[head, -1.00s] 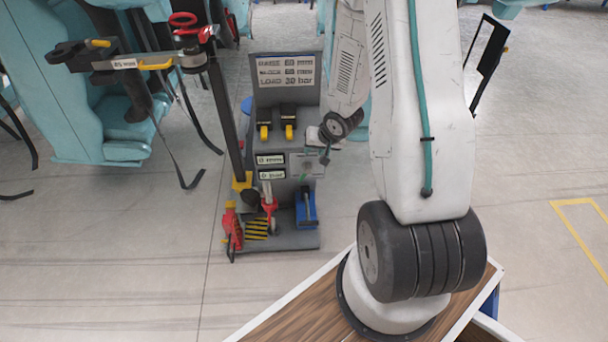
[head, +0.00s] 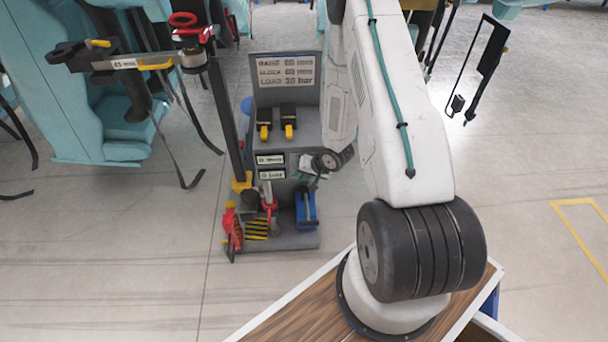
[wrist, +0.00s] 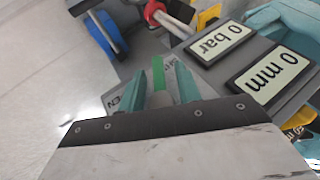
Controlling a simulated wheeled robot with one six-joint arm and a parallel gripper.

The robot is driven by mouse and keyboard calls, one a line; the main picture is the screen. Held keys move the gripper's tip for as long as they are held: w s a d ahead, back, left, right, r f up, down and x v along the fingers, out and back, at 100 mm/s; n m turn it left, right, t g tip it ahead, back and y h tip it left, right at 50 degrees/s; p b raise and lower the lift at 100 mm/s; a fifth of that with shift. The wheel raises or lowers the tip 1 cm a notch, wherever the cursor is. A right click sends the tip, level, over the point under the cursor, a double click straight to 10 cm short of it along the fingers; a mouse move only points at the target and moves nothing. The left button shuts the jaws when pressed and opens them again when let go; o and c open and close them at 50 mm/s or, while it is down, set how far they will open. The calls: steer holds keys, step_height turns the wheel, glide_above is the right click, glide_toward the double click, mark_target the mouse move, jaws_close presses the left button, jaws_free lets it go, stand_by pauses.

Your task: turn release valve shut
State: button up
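The release valve's handle appears to be the green upright piece (wrist: 158,76) in the wrist view. A plate with partly hidden lettering, apparently "OPEN", lies behind it (wrist: 116,102). My gripper (wrist: 160,88) has its two teal fingers either side of the green piece, with a gap seeming to show on each side. Whether either finger touches it is unclear.
Two displays read 0 bar (wrist: 220,42) and 0 mm (wrist: 268,75). A blue pedal-like part (head: 306,208) and a red part (head: 232,230) sit low on the console. A black post (head: 226,120) stands left. A placard (head: 286,70) rises behind.

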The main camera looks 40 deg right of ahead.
steer(key=c, duration=0.7)
steer(key=shift+w+a+t+y, duration=0.1)
steer(key=shift+t+y, duration=0.6)
steer(key=shift+y, duration=0.3)
steer(key=shift+w+a+r+m+t+y, duration=0.15)
steer(key=shift+r+m+t+y, duration=0.1)
steer(key=shift+m+t+y, duration=0.15)
steer(key=o, duration=0.7)
steer(key=v, duration=0.7)
steer(key=shift+s+r, duration=0.25)
steer(key=shift+s, duration=0.05)
